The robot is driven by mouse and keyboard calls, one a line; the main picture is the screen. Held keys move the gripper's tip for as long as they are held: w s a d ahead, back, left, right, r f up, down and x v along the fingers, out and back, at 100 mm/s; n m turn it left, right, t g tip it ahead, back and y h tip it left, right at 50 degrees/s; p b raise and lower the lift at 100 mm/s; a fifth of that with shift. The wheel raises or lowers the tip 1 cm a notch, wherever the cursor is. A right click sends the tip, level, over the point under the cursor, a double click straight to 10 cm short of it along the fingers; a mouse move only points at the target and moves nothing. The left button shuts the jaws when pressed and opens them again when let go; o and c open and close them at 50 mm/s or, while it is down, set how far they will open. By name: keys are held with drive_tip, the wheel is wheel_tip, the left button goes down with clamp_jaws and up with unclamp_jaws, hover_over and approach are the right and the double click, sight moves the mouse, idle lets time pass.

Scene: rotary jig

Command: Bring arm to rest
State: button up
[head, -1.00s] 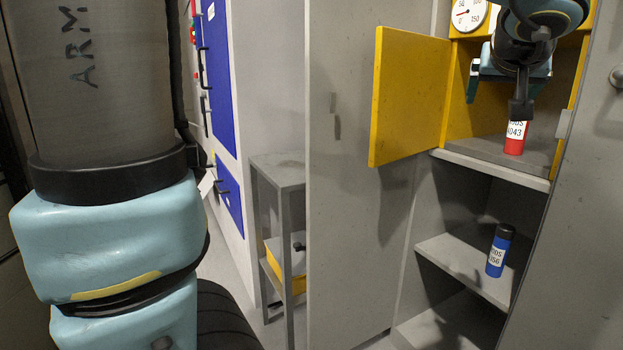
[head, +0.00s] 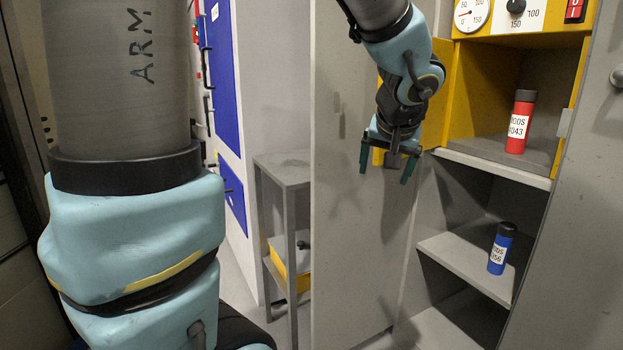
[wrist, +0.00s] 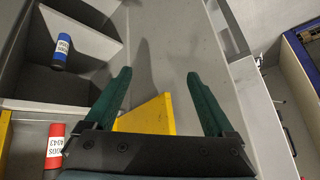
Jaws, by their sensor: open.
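My gripper (head: 385,172) is open and empty in the head view, hanging in front of the yellow door and the grey cabinet front, left of the open compartments. Its two green fingers are spread apart, with nothing between them; they also show in the wrist view (wrist: 157,95). My arm reaches down to it from the top of the head view. A red canister (head: 519,122) stands upright in the yellow compartment, apart from my gripper. It also shows at the lower left of the wrist view (wrist: 54,146).
A blue canister (head: 500,248) stands on the grey shelf below. The open yellow door (head: 441,70) is partly hidden behind my gripper. A gauge (head: 471,14), a knob (head: 516,6) and a red switch (head: 574,10) sit above the compartment. A grey side table (head: 284,168) stands left.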

drive_tip(key=s+a+f+n+g, duration=0.2)
drive_tip(key=s+a+f+g, duration=0.15)
drive_tip(key=a+f, duration=0.5)
drive_tip(key=s+a+f+n+g, duration=0.15)
drive_tip(key=s+a+f, duration=0.35)
drive_tip(key=a, duration=0.7)
wheel_tip(320, 180, up, 16)
drive_tip(key=w+p, duration=0.1)
drive_tip(key=p, duration=1.6)
drive_tip(key=shift+a+r+g+y+p, duration=0.15)
drive_tip(key=shift+r+g+y+p, duration=0.15)
drive_tip(key=shift+g+p, duration=0.1)
drive_tip(key=shift+w+f, duration=0.1)
